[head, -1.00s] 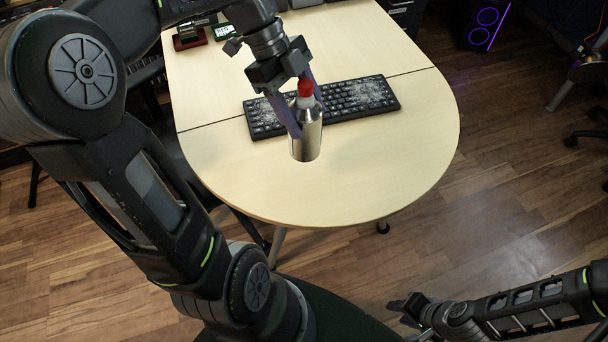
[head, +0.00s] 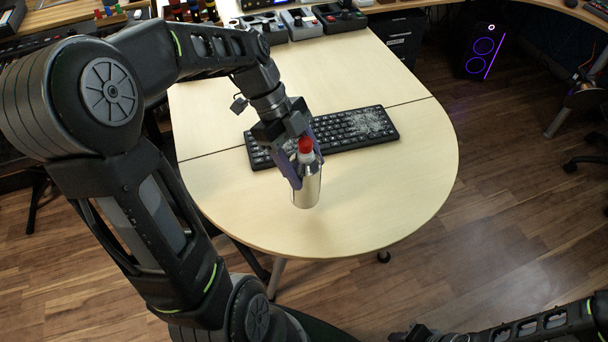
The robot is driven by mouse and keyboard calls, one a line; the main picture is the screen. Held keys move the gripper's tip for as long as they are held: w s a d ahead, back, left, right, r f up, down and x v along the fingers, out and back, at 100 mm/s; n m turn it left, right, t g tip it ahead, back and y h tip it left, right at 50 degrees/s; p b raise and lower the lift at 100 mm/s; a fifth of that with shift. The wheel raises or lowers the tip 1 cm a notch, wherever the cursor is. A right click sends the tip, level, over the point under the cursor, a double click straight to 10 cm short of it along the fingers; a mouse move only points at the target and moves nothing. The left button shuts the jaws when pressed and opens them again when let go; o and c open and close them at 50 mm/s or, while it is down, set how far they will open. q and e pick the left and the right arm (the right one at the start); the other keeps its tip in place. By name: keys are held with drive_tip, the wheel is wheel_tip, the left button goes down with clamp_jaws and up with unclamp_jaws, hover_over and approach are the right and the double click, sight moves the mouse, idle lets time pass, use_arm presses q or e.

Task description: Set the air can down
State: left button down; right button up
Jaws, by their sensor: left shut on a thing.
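The air can (head: 307,188) is a silver cylinder with a red top. It is upright or slightly tilted, over the bare front part of the pale table (head: 410,200). My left gripper (head: 307,170) is shut on it, with a purple finger on each side. Whether the can's base touches the table or hangs just above it, I cannot tell. My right gripper (head: 408,334) shows only in part at the bottom edge, away from the table, and its jaws are unclear.
A black keyboard (head: 345,130) with pale dust on its right part lies behind the can; my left gripper hides some of it. Several small devices (head: 300,24) stand at the table's back. The table is clear right of and in front of the can.

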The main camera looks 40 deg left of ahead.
use_arm(q)
drive_tip(key=shift+f, duration=1.85)
drive_tip(key=shift+f, duration=0.15)
drive_tip(key=shift+c, duration=2.2)
unclamp_jaws()
